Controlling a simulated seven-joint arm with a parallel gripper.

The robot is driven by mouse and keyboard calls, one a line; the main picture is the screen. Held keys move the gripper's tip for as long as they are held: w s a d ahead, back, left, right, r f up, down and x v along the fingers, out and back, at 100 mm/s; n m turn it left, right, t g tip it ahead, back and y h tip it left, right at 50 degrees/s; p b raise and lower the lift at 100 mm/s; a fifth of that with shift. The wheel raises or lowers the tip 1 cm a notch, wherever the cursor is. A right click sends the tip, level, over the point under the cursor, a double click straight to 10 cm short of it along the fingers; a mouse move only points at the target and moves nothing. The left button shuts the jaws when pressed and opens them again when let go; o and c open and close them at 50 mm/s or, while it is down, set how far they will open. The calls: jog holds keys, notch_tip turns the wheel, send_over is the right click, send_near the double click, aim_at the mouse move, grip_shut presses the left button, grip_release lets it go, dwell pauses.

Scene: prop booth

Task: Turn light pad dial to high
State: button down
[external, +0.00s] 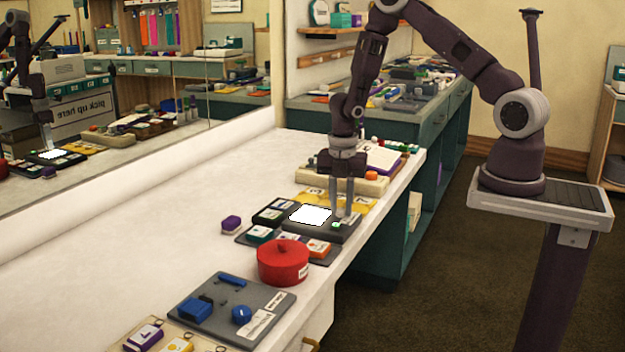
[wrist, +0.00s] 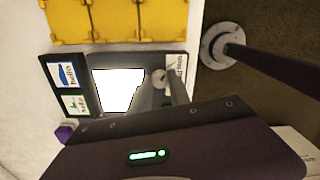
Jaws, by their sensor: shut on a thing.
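The light pad (external: 290,223) is a dark flat box with a bright white lit square, near the front edge of the white counter. It also shows in the wrist view (wrist: 116,65), with a white label at its right end. The dial (wrist: 158,75) is a small round grey knob between the lit square and that label. My gripper (external: 343,214) points straight down at the pad's right end, its fingers shut on the dial. In the wrist view the fingers (wrist: 166,84) partly cover the dial, and its setting cannot be read.
A red round lidded pot (external: 283,263) stands in front of the pad. Yellow pieces (external: 345,199) and a beige box (external: 340,180) lie behind it. A grey board with blue parts (external: 232,308) lies nearer.

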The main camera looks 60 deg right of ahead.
aim_at(341, 208)
jog(key=shift+n, duration=0.3)
dwell(0.4)
jog(key=c, duration=1.2)
grip_release()
notch_tip(341, 208, up, 7)
jog(key=shift+r, duration=0.1)
